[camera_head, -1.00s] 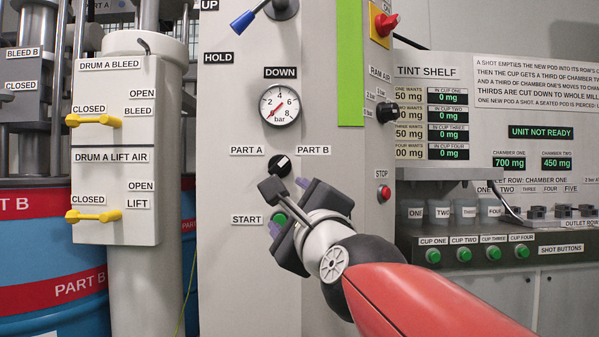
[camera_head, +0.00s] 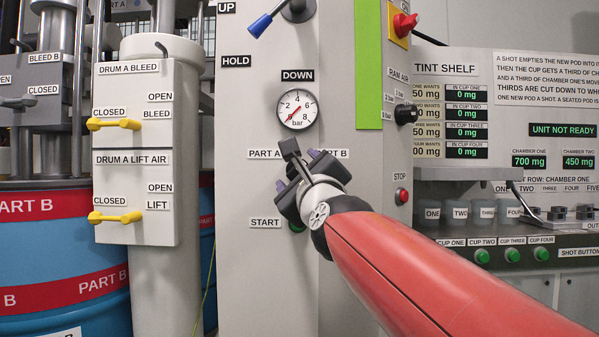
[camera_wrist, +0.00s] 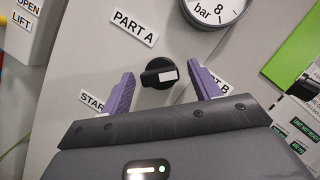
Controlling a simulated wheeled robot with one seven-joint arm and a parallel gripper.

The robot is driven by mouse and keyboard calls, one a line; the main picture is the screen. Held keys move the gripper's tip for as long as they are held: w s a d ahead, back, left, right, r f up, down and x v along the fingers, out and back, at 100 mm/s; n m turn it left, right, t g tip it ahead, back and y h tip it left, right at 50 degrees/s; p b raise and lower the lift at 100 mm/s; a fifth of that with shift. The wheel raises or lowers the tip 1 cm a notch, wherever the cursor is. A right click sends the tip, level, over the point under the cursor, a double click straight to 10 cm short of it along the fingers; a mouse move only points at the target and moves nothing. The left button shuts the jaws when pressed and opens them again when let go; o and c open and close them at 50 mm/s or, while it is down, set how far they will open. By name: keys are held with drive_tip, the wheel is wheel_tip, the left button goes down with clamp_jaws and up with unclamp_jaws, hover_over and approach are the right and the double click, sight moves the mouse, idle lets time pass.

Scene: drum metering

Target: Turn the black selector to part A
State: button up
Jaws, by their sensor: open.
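The black selector (camera_wrist: 159,73) is a round knob with a white mark on its grip, between the PART A label (camera_wrist: 134,26) and the partly covered PART B label (camera_wrist: 219,86). In the wrist view its white mark lies on the PART B side. My gripper (camera_wrist: 162,83) is open, with one purple finger on each side of the selector; I cannot tell whether either touches it. In the head view my gripper (camera_head: 296,172) hides the selector and part of the PART B label (camera_head: 334,154).
The pressure gauge (camera_head: 297,108) is above the selector. A red stop button (camera_head: 402,196) and black ram air knob (camera_head: 406,114) are on the panel's right side. Yellow drum handles (camera_head: 114,124) are at left.

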drive_tip(key=shift+c, duration=0.3)
drive_tip(key=c, duration=0.9)
drive_tip(key=shift+n, duration=0.4)
drive_tip(key=shift+r+n+g+h+p, duration=0.2)
drive_tip(key=shift+n+g+p, duration=0.85)
drive_tip(key=shift+n+p, duration=1.15)
drive_tip(key=shift+r+n+g+h+p, duration=0.2)
drive_tip(key=shift+n+g+p, duration=1)
drive_tip(key=shift+n, duration=2)
drive_tip(key=shift+r+n+g+h+p, duration=0.1)
drive_tip(key=shift+n+g+h+p, duration=0.2)
drive_tip(key=shift+n+g+p, duration=1.3)
drive_tip(key=shift+f+n+t, duration=0.1)
drive_tip(key=shift+n+t, duration=0.65)
drive_tip(key=shift+n, duration=0.45)
